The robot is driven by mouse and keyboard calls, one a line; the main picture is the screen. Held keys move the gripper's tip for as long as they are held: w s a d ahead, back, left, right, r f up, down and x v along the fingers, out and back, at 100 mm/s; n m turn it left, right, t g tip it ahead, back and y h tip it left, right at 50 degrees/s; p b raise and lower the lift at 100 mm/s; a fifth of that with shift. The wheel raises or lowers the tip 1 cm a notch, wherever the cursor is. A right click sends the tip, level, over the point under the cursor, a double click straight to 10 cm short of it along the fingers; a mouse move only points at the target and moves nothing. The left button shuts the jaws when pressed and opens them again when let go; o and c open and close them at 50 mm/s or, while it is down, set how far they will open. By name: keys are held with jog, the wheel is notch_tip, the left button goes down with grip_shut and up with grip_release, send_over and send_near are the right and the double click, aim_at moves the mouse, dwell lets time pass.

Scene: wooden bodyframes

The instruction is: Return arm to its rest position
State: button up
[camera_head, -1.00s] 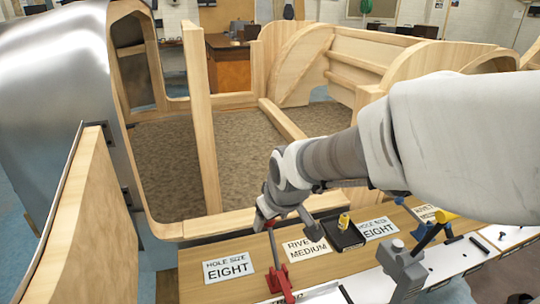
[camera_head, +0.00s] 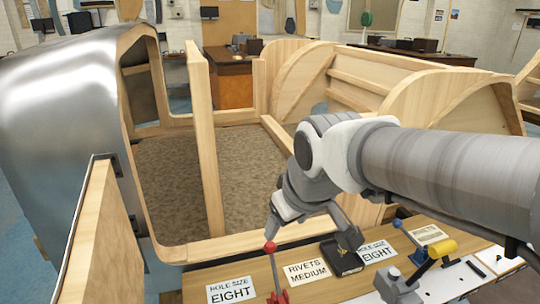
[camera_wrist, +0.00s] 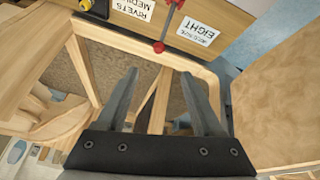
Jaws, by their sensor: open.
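In the head view, the red-handled tool (camera_head: 276,275) stands on the bench just below the left finger. The tool also shows beyond the fingers in the wrist view (camera_wrist: 167,22), apart from them.
A black tray (camera_head: 343,262) lies beside the "Rivets Medium" label (camera_head: 307,271). A blue-and-yellow tool (camera_head: 428,254) and a grey clamp-like piece (camera_head: 398,287) stand to the right. A wooden bodyframe (camera_head: 208,145) rises behind the bench, with a metal-skinned shell (camera_head: 70,110) at left.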

jog(key=s+d+f+m+h, duration=0.2)
jog(key=s+d+m, duration=0.5)
jog(key=s+d, duration=0.45)
notch_tip(320, 180, up, 16)
jog(key=a+p, duration=0.1)
jog(key=p, duration=1.5)
jog(key=shift+a+r+n+p, duration=0.15)
jog(key=shift+r+n+p, duration=0.1)
jog(key=shift+n+p, duration=0.05)
jog(key=shift+w, duration=0.1)
